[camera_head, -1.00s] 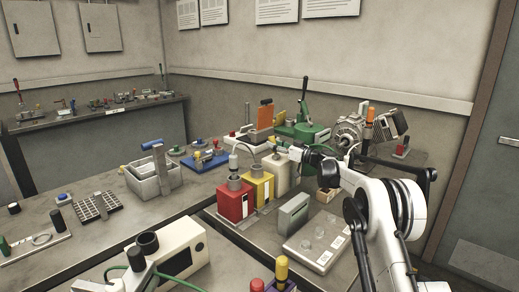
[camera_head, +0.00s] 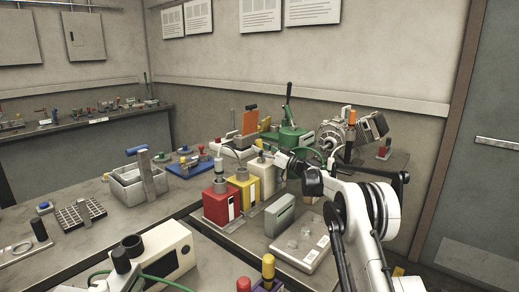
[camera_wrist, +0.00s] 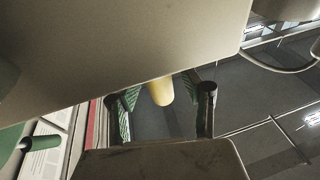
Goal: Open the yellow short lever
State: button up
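In the wrist view a short yellow rounded piece (camera_wrist: 161,92), which looks like the yellow short lever, stands between my gripper's two fingers (camera_wrist: 163,106). The fingers are apart, with dark gaps on both sides of the yellow piece. Its upper end is hidden behind a large grey surface. In the head view my gripper (camera_head: 279,154) is just above and behind the cream block, near the green fixture (camera_head: 291,139).
Red (camera_head: 221,206), yellow (camera_head: 242,192) and cream (camera_head: 262,184) blocks stand below and left of my gripper. A grey box (camera_head: 280,213) and a pale tray (camera_head: 300,251) are in front. A motor (camera_head: 331,136) stands to the right.

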jog(key=v, duration=0.7)
jog(key=shift+d, duration=0.25)
jog(key=shift+s+f, duration=0.1)
jog(key=shift+s, duration=0.05)
